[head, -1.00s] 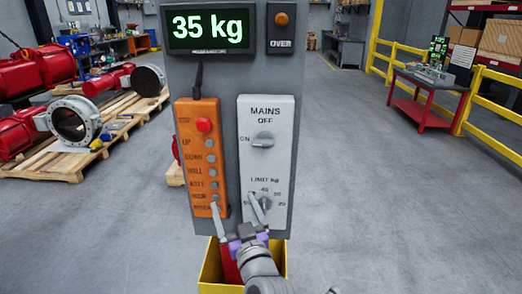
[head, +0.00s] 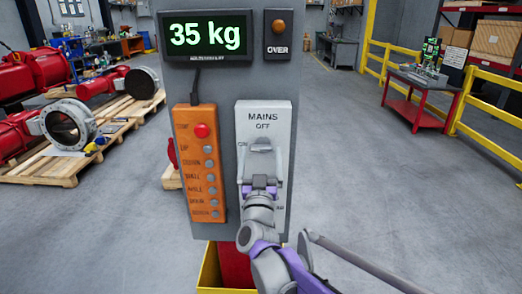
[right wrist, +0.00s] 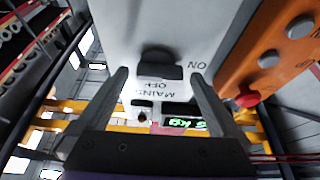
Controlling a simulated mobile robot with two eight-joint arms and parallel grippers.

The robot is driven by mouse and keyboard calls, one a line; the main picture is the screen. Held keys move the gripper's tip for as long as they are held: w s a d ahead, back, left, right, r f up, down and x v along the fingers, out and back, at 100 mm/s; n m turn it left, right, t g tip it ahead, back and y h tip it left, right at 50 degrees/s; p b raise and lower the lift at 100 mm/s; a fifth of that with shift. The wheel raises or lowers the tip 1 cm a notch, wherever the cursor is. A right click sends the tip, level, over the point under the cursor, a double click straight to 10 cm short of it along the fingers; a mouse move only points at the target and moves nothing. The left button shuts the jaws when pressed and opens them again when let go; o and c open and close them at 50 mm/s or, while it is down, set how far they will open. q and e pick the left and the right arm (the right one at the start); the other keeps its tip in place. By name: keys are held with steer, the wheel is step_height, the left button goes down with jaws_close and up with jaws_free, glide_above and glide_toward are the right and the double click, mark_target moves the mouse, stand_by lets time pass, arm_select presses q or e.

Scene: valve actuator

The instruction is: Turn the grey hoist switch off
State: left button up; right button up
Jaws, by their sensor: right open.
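The grey mains switch panel (head: 246,112) is on the front of a grey post, with MAINS and OFF lettering above its switch. The grey switch knob (right wrist: 160,66) shows in the right wrist view, lying crosswise with its bar level toward the ON mark. My right gripper (head: 263,150) is open, in front of the knob. In the right wrist view its fingers (right wrist: 158,82) stand on either side of the knob, with gaps; contact is not visible. My left gripper is not in view.
An orange button box (head: 201,165) with a red button is left of the panel. A display (head: 206,36) reading 35 kg and an OVER lamp (head: 278,28) are above. A yellow bin (head: 209,278) stands below. My right arm hides the limit dial.

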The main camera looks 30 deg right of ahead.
steer(key=shift+w+d+r, duration=0.2)
steer(key=shift+w+d, duration=0.1)
steer(key=shift+w, duration=0.2)
steer(key=c, duration=1.3)
